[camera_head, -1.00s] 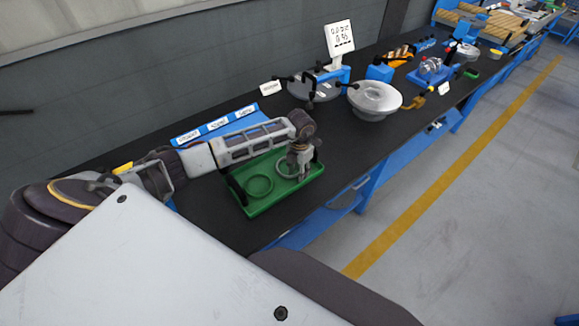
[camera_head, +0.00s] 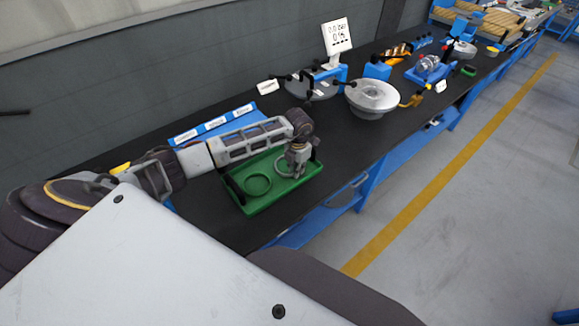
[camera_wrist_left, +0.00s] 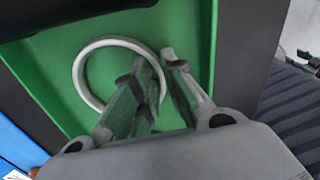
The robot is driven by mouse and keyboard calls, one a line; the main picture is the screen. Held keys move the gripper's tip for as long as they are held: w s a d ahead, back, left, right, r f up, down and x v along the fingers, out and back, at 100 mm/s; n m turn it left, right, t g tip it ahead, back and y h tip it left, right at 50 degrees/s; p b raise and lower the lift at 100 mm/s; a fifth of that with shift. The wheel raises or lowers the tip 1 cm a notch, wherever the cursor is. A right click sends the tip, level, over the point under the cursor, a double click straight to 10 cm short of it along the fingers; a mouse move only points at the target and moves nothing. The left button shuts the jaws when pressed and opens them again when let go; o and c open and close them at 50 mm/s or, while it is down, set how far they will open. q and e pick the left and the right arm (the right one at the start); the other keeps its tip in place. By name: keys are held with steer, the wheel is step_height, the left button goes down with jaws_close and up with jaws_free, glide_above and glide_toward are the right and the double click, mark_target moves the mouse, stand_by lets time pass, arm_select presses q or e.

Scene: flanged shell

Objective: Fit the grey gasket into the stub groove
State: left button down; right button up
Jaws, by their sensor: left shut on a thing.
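The grey gasket (camera_wrist_left: 84,77) is a thin pale ring over the green tray (camera_wrist_left: 42,73) in the left wrist view. In the head view, part of the gasket (camera_head: 281,167) shows beside my left gripper (camera_head: 298,174). My left gripper (camera_wrist_left: 158,58) points down into the tray and its fingers are shut on the gasket's right rim. I cannot tell whether the ring is lifted off the tray floor. A silver flanged shell (camera_head: 373,95) stands farther along the bench. The stub groove cannot be made out. My right gripper is not in view.
A green ring (camera_head: 258,185) lies in the left part of the green tray (camera_head: 262,206). Black bench top (camera_head: 348,140) is clear between tray and shell.

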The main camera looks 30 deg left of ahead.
arm_select(q)
steer(key=shift+r, duration=0.1)
step_height(320, 180, up, 18)
steer(key=b, duration=0.1)
steer(key=shift+b, duration=0.35)
stand_by(0.4)
